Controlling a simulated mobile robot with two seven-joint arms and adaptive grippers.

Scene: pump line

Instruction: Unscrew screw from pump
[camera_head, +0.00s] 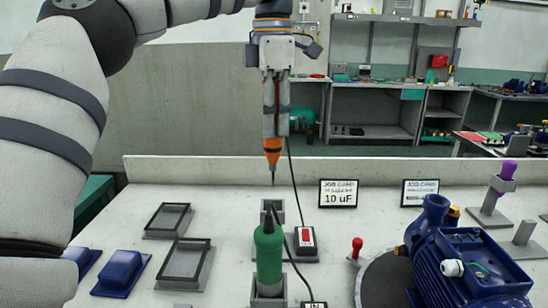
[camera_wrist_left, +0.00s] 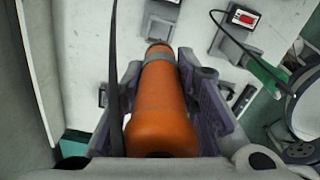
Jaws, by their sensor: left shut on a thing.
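My left gripper (camera_head: 275,125) points straight down and is shut on an orange power screwdriver (camera_head: 272,150), whose thin bit hangs just above an upright grey holder (camera_head: 275,212) on the bench. In the left wrist view, the orange body (camera_wrist_left: 163,105) sits between the two fingers (camera_wrist_left: 165,95). The blue pump (camera_head: 465,262) is at the front right, well apart from the tool, with its top box open and a white cylindrical part (camera_head: 452,267) inside. I cannot make out a screw on the pump. My right gripper is not in view.
A green tool (camera_head: 268,255) stands in a front holder. A red-button box (camera_head: 305,240) with a black cable is beside it. Grey frames (camera_head: 186,262), blue trays (camera_head: 121,272), a red-knobbed lever (camera_head: 356,248) and two job cards (camera_head: 338,193) are on the white bench.

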